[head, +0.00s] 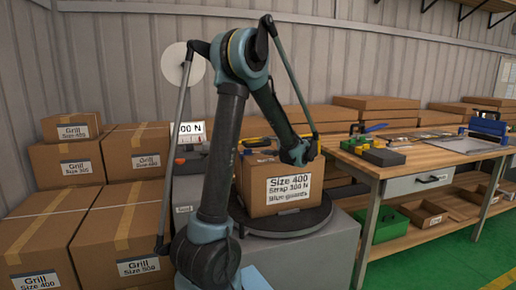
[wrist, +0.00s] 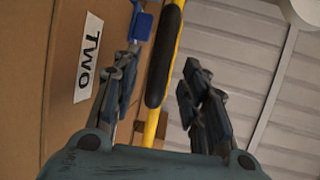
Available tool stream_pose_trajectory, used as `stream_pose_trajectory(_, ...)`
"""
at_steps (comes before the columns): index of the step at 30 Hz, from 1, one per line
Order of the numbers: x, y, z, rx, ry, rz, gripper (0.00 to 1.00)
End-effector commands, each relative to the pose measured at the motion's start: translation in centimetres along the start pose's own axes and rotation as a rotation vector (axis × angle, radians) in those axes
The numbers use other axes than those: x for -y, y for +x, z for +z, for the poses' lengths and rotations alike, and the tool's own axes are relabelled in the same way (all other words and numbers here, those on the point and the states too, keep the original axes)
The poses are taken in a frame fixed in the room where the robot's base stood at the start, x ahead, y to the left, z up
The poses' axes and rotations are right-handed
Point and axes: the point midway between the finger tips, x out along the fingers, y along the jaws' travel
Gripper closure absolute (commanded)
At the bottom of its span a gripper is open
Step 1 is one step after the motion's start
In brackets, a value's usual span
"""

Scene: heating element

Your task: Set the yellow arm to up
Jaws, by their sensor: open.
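The yellow arm (wrist: 172,45) with a black grip sleeve (wrist: 164,60) runs between the two spread fingers of my gripper (wrist: 165,98) in the wrist view. The gripper is open and neither finger clearly touches it. In the head view a short yellow piece (head: 262,141), likely the same arm, lies roughly level just above the labelled carton (head: 281,190). My own arm hides much of that area and the gripper's fingers.
A blue part (wrist: 140,26) and a carton face marked TWO (wrist: 88,58) are close left of the fingers. The carton stands on a dark round turntable (head: 290,224). Stacked grill boxes (head: 135,210) are left; a workbench (head: 400,172) with tools is right.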

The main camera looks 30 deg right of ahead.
Motion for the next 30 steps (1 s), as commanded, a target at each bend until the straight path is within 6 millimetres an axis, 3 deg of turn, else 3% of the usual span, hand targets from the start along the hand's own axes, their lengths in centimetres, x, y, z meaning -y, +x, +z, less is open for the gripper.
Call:
stream_pose_trajectory(3,0.0,2.2,0.1,0.003,0.0,0.0,0.6)
stream_pose_trajectory(10,0.0,4.8,0.1,0.003,0.0,0.0,0.6)
stream_pose_trajectory(23,0.0,5.7,0.2,0.003,0.0,0.0,0.6)
stream_pose_trajectory(28,0.0,5.7,0.2,0.003,0.0,0.0,0.96)
stream_pose_trajectory(30,0.0,5.7,0.2,0.003,0.0,0.0,1.0)
